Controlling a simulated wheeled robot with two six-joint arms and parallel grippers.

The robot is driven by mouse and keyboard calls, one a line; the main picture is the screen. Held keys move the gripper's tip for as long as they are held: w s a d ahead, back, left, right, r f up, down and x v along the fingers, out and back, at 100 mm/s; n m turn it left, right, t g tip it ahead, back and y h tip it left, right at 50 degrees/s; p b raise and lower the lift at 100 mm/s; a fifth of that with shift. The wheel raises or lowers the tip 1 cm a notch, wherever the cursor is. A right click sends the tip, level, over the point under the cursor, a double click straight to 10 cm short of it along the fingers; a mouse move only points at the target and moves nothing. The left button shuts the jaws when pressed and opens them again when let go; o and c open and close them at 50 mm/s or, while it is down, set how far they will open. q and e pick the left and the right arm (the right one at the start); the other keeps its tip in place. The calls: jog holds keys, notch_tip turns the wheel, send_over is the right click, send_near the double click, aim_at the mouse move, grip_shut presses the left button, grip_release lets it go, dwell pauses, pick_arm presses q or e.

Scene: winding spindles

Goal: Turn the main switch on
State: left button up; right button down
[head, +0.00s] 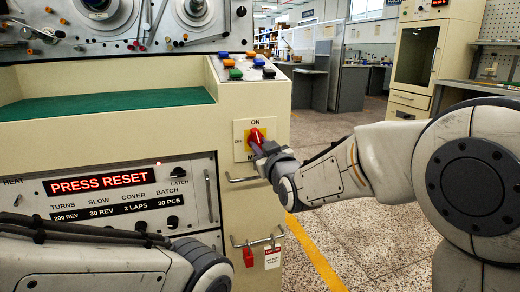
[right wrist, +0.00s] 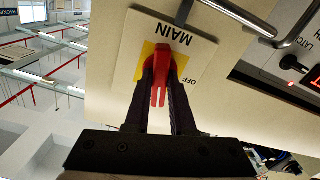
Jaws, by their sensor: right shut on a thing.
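The plate is marked ON at the top, OFF at the left and MAIN below. My right gripper (head: 263,146) is shut on the handle. In the right wrist view, which is upside down, the dark fingers lie on both sides of the red handle (right wrist: 160,84), and the handle looks upright in the picture. The gripper hides the ON mark there. My left arm shows at the lower left of the head view, but its gripper is out of view.
A lit display (head: 101,183) reads PRESS RESET. Coloured buttons (head: 245,66) sit on the panel above the switch. The floor at the right is open, with a yellow line (head: 314,254).

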jog(key=shift+f+m+b, duration=0.1)
jog(key=shift+m+b, duration=0.2)
jog(key=shift+m, duration=1.3)
jog(key=c, duration=0.8)
grip_release()
jog(key=shift+o, duration=0.2)
jog(key=p+v, duration=0.2)
jog(key=v, duration=0.8)
jog(key=shift+s, duration=0.3)
